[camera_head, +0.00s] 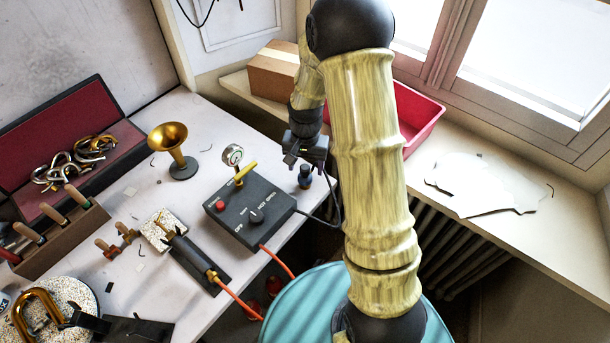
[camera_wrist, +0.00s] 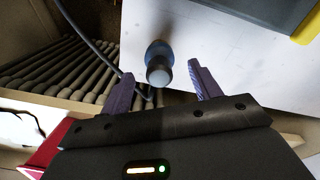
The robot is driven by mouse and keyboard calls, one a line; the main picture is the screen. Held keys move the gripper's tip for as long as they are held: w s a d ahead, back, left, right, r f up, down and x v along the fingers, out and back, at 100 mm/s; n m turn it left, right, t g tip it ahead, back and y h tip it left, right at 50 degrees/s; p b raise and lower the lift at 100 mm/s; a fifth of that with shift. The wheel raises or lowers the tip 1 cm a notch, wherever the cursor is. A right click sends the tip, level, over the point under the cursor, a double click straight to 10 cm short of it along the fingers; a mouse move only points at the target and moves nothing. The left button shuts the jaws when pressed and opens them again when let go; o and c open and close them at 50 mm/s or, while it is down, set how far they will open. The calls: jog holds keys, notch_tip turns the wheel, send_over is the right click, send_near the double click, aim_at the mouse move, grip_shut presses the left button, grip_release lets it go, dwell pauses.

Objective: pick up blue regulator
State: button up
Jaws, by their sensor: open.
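The blue regulator (camera_head: 305,180) is a small dark and blue upright piece at the right edge of the white workbench, right of the black control box. In the wrist view the regulator (camera_wrist: 158,56) shows from above, as a blue body with a dark round end. My gripper (camera_head: 304,162) is just above it in the head view. In the wrist view my gripper (camera_wrist: 161,69) is open, with one finger on each side of the regulator and gaps between. I cannot tell the exact height left between the fingers and the regulator.
The black control box (camera_head: 249,212) with gauge (camera_head: 233,155) stands close on the left. A dark cable (camera_head: 319,217) runs by the bench edge. Past that edge are a radiator (camera_head: 452,247) and a windowsill with a red bin (camera_head: 419,119) and a cardboard box (camera_head: 273,73).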

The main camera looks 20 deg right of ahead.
aim_at(305, 175)
notch_tip(305, 175, down, 4)
jog(key=shift+s+a+p, duration=0.1)
jog(key=shift+s+p, duration=0.05)
jog(key=shift+p, duration=0.15)
dwell(0.3)
jog(key=c, duration=1)
